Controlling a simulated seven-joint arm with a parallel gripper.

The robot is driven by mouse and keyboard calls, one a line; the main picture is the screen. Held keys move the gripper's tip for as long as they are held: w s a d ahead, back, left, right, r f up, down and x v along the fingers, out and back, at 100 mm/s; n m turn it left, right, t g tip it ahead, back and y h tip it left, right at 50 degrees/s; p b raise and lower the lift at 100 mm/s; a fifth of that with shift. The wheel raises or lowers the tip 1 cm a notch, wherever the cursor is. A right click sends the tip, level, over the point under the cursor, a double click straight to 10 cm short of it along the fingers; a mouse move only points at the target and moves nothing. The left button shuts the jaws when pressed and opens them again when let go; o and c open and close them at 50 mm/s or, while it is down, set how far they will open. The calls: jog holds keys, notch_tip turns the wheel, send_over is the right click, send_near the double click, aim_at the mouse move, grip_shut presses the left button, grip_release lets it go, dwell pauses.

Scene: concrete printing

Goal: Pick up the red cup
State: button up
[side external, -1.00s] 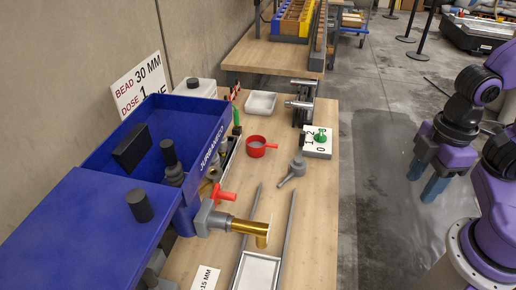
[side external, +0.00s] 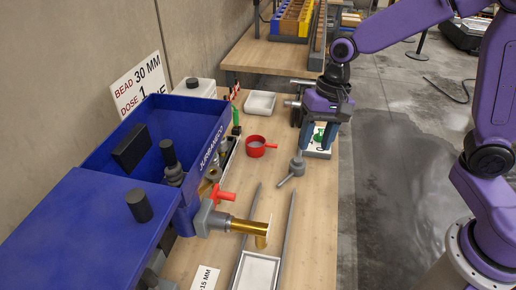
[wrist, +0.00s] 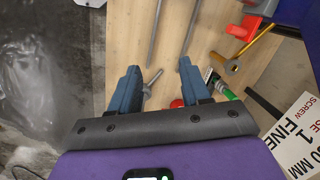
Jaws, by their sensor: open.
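The red cup (side external: 256,146) is small and stands upright on the wooden table, its handle pointing right. My gripper (side external: 314,147) hangs over the right part of the table, fingers down, apart from the cup and to its right. Its fingers are open with nothing held; they also show in the wrist view (wrist: 158,66). In the wrist view a red piece that looks like the cup (wrist: 176,103) shows between the fingers, partly hidden by the gripper body.
A grey nozzle (side external: 298,166) lies between the cup and my gripper. A white dial board (side external: 318,153) is partly hidden behind my fingers. The blue machine (side external: 100,215) with a brass outlet (side external: 250,228) stands left. A white tray (side external: 261,103) sits behind the cup.

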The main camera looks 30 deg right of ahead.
jog(key=w+d+f+m+t+y, duration=0.1)
jog(key=w+d+f+m, duration=0.1)
jog(key=w+m, duration=0.4)
jog(key=w+d+f+m, duration=0.2)
jog(key=w+m, duration=0.3)
jog(key=w, duration=0.4)
jog(key=w+d+f+m+t, duration=0.1)
jog(key=w+d+f+m, duration=0.35)
jog(key=w+m, duration=0.2)
jog(key=m+t, duration=0.1)
jog(key=m, duration=0.4)
send_over(274, 145)
jog(key=s+d, duration=0.2)
notch_tip(274, 145, down, 14)
jog(key=shift+x, duration=2.75)
jog(key=shift+w, duration=0.15)
jog(key=shift+r, duration=0.1)
grip_shut()
